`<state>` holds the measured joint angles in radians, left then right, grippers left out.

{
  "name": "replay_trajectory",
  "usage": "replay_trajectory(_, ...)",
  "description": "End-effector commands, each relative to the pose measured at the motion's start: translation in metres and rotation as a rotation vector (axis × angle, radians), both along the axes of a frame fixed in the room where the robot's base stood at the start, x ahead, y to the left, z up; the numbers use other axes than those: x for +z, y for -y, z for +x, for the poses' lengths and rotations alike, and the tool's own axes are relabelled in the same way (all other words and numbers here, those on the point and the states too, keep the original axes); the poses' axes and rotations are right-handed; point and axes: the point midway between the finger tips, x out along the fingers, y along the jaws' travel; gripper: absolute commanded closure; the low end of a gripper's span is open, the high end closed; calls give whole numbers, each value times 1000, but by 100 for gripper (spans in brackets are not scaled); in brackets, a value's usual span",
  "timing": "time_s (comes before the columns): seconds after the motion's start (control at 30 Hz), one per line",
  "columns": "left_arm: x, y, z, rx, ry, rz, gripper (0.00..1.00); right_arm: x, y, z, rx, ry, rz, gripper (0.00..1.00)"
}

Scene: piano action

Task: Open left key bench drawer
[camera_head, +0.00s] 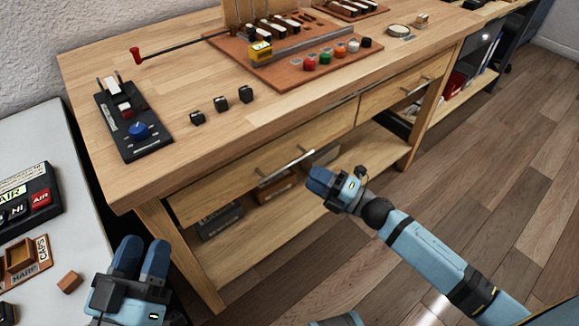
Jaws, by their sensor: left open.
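The wooden key bench (200,70) has two drawers along its front. The left drawer (230,185) has a pale wood front and a metal bar handle (287,168). I cannot tell whether it is fully shut. My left gripper (140,258) is open at the lower left, well apart from the drawer and pointing away from me. My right gripper (319,180) is just right of and below the left drawer's handle, with its fingers pointing left. Whether it is open or touches the handle is unclear. The right drawer (400,85) looks shut.
On the bench stand a black key device (131,120), several small black blocks (221,103) and a brown board (270,75) with coloured knobs. A lower shelf (250,240) holds boxes. A grey side table (60,170) is at the left. Wooden floor (480,170) is clear at the right.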

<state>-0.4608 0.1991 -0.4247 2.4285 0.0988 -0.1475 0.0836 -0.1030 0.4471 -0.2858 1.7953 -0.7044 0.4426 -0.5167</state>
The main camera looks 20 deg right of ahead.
Motion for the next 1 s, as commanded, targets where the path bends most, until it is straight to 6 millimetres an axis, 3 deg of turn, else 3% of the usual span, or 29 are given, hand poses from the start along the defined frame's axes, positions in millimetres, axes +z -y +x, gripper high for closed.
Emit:
replay_trajectory(0.1,-8,0,1,-4,-19,10,57,5,-17,20,0,4,0,63)
replay_trajectory(0.33,-16,1,2,-11,-44,19,57,11,-42,46,0,2,1,63)
replay_trajectory(0.8,-19,2,2,-13,-57,26,57,13,-51,55,-1,-2,1,63)
replay_trajectory(0.97,-18,1,2,-13,-53,25,57,13,-51,55,-1,-2,1,100)
replay_trajectory(1.0,-17,1,2,-13,-52,24,57,13,-51,55,-1,-2,1,100)
